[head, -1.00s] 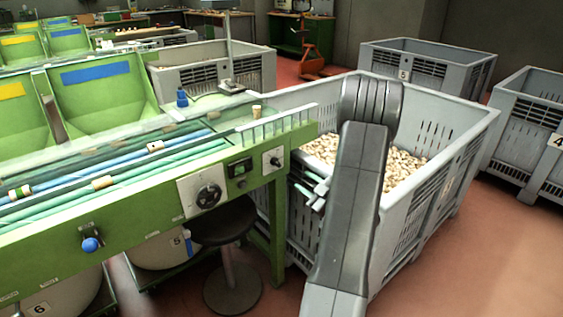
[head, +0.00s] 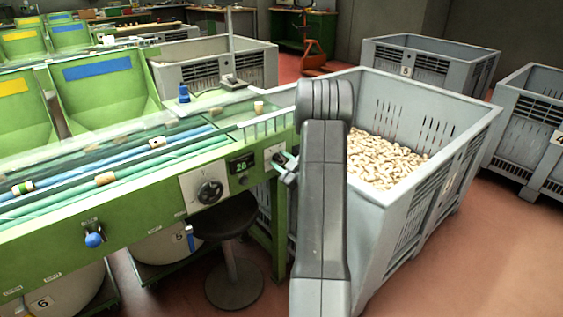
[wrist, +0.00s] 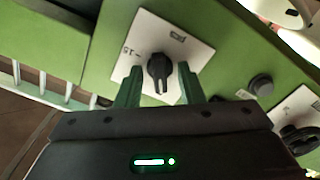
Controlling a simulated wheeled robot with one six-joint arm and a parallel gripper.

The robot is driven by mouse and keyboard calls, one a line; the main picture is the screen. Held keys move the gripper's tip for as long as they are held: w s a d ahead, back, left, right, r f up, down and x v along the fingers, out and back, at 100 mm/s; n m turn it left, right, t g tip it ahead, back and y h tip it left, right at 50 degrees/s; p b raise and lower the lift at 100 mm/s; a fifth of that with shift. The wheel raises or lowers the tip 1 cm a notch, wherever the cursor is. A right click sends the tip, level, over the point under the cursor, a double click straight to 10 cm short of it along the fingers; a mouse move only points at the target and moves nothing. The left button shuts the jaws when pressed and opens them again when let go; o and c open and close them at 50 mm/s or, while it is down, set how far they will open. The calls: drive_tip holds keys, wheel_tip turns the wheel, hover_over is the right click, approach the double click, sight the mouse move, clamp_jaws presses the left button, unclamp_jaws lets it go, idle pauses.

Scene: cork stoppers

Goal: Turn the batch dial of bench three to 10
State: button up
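A small black dial (wrist: 160,70) sits on a white plate (wrist: 185,28) at the right end of the green bench's front. In the head view this plate (head: 268,153) is partly behind my gripper (head: 290,166). In the wrist view my gripper (wrist: 159,88) is open, with one green finger on each side of the dial. A gap shows between the fingers and the dial, so it does not look gripped. The plate has a mark like 15; its other lettering is unclear. A larger black dial (head: 209,192) and a lit green display (head: 241,165) are to the left.
A grey crate (head: 440,180) full of corks stands right behind my arm. A blue-knobbed lever (head: 94,239) sticks out of the bench front. A stool (head: 228,225) stands below the bench. A round button (wrist: 261,85) is beside the plate.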

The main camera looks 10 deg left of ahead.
drive_tip(key=c, duration=0.7)
drive_tip(key=shift+m, duration=0.4)
drive_tip(key=shift+m+b, duration=0.45)
drive_tip(key=shift+m, duration=0.55)
drive_tip(key=m, duration=0.3)
drive_tip(key=shift+m, duration=0.3)
drive_tip(key=m, duration=0.5)
drive_tip(key=shift+m+p, duration=0.4)
